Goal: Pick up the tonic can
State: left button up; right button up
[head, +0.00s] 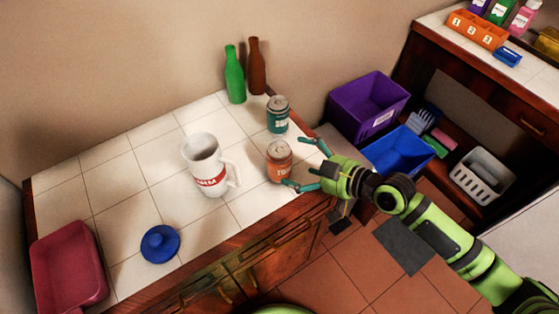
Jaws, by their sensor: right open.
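The orange tonic can (279,163) stands upright on the white tiled counter, near its right end. Part of its label shows, reading "TO". My right gripper (297,163) is open just to the right of the can, its two teal fingers pointing left toward it. One finger is at the can's upper right and the other at its lower right. I cannot tell whether either finger touches it. My left gripper is out of view.
A teal can (277,115) stands close behind the tonic can. A white mug (204,165) stands to the left. Green (234,78) and brown (256,70) bottles stand at the back. A blue lid (160,244) and red tray (68,268) lie further left. Bins (368,105) are on the right.

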jog(key=shift+w+a+f+p, duration=0.15)
jog(key=shift+w+a+p, duration=0.15)
jog(key=shift+w+a, duration=0.25)
jog(key=x, duration=0.2)
jog(key=p+x, duration=0.1)
jog(key=x, duration=0.1)
jog(key=shift+d+f, duration=0.2)
jog(key=shift+f, duration=0.1)
jog(key=shift+x, duration=0.75)
jog(key=shift+f, duration=0.1)
jog(key=shift+d, duration=0.1)
jog(key=shift+c, duration=0.4)
jog(key=c, duration=1)
